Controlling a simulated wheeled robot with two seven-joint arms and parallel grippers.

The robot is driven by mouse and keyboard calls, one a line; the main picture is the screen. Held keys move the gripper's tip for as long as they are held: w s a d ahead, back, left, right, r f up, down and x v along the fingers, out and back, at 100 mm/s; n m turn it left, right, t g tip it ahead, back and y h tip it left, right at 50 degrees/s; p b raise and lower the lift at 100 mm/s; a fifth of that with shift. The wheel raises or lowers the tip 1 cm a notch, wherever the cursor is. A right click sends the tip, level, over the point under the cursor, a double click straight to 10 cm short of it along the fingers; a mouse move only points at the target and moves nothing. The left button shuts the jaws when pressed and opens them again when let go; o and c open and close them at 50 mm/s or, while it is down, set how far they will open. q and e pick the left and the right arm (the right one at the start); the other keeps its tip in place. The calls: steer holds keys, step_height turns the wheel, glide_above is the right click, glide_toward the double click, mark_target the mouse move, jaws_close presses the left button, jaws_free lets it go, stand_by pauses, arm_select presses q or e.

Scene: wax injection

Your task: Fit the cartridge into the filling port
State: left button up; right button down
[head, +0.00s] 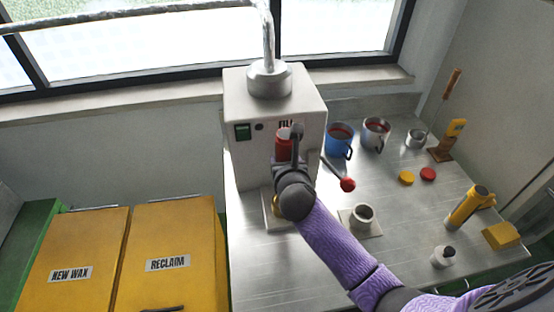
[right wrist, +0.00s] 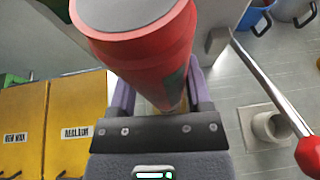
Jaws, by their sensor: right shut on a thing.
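My right gripper (head: 288,165) is shut on a red cartridge (head: 283,150) and holds it upright against the front of the pale wax machine (head: 243,164). In the right wrist view the cartridge (right wrist: 145,50) fills the space between the fingers of the gripper (right wrist: 160,90), its grey round end toward the camera. The cartridge's lower end is hidden by my gripper and wrist. I cannot make out the filling port or tell whether the cartridge touches it. My left gripper is out of view.
A lever with a red knob (head: 347,185) sticks out just right of my gripper. A pale cup on a square base (head: 361,216), a blue mug (head: 340,141) and a steel mug (head: 376,133) stand on the metal bench (head: 400,217). Yellow bins (head: 173,220) stand left.

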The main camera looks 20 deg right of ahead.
steer(key=shift+f+p, duration=0.1)
steer(key=shift+p, duration=0.25)
step_height(320, 180, down, 6)
steer(key=b, duration=0.4)
stand_by(0.5)
steer(key=shift+r, duration=0.2)
